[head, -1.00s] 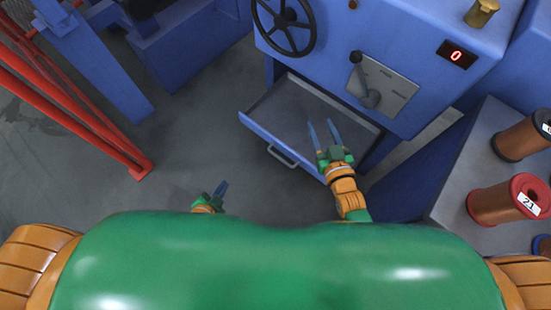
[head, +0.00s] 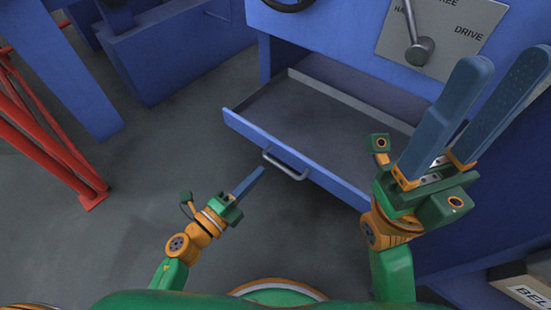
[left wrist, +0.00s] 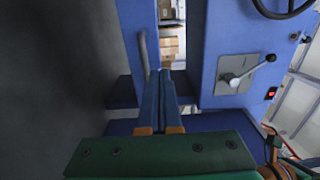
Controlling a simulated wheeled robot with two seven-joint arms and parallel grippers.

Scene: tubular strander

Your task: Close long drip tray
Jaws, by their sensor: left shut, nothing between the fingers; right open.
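The long drip tray (head: 320,120) is a shallow grey tray with a blue front, pulled out below the blue machine. Its grey bar handle (head: 285,165) is on the front, and appears as an upright bar in the left wrist view (left wrist: 143,50). My left gripper (head: 258,173) is shut and empty, its tips just short of the handle and tray front, with a small gap in the head view. Its fingers also show in the left wrist view (left wrist: 167,74). My right gripper (head: 507,65) is open and empty, raised at the right of the tray.
The machine panel with a lever (head: 420,50) is above the tray. A red frame (head: 50,140) and blue posts stand at the left. A labelled box (head: 525,285) is at the lower right. The grey floor in front of the tray is clear.

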